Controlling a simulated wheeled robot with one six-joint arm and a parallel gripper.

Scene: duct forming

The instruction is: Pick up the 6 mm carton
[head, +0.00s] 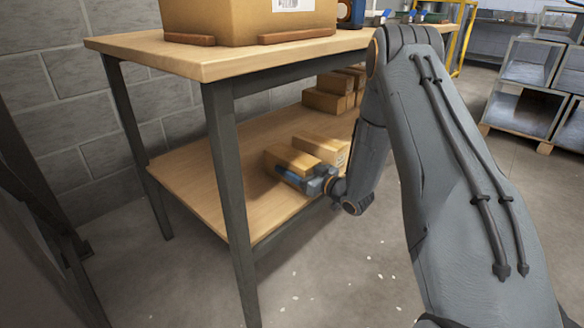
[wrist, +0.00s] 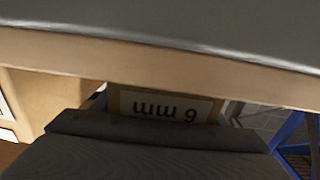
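The 6 mm carton (wrist: 165,106) shows in the wrist view, its white label upside down, just beyond a broad dark part of my gripper (wrist: 160,140). Only part of its labelled face is visible. In the head view two brown cartons lie on the lower shelf, a left one (head: 290,159) and a right one (head: 322,148) with a pale label end. My gripper (head: 303,181) is low at the shelf's front, close against the left carton. I cannot tell which of the two is the 6 mm one. The fingertips are hidden, so whether they grip anything is unclear.
The lower shelf (head: 205,188) has free room to the left. More cartons (head: 328,101) are stacked farther back. The tabletop (head: 140,46) above carries a large box (head: 245,18). A dark table leg (head: 230,195) stands left of my gripper. Grey racks (head: 528,85) stand at the right.

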